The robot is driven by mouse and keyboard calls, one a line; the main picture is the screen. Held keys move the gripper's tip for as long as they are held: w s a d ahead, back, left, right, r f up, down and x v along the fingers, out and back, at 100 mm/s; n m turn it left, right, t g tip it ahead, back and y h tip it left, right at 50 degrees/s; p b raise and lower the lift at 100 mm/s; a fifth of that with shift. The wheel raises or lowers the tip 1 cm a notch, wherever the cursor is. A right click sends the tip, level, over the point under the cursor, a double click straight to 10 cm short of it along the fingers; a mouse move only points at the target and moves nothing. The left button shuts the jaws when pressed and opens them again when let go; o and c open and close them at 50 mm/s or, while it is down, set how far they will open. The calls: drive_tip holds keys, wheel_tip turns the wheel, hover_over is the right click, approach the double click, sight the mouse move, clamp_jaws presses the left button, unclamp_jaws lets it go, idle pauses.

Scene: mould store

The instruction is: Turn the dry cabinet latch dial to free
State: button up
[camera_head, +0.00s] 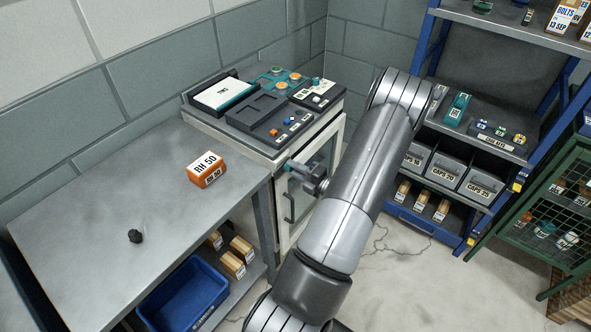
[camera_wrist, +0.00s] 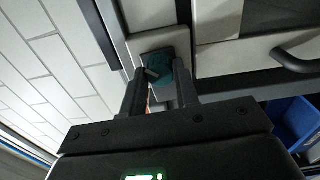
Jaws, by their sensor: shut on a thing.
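The dry cabinet (camera_head: 284,232) has a pale frame and a glass door, and stands at the right end of the grey bench. Its latch dial (camera_wrist: 155,66) is a small teal knob on a dark plate on the pale door frame, seen in the wrist view. A light bar or mark shows on the dial, but I cannot read its setting. My gripper (camera_wrist: 160,84) is shut on the dial, one finger on each side.
The door handle (camera_wrist: 296,60) is a dark bar near the dial. A blue bin (camera_head: 184,297) sits below. Blue shelving (camera_head: 478,35) stands right.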

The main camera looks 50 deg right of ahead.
idle(0.4)
drive_tip(key=o, duration=1)
drive_tip(key=s, duration=1.1)
drive_tip(key=shift+w, duration=0.15)
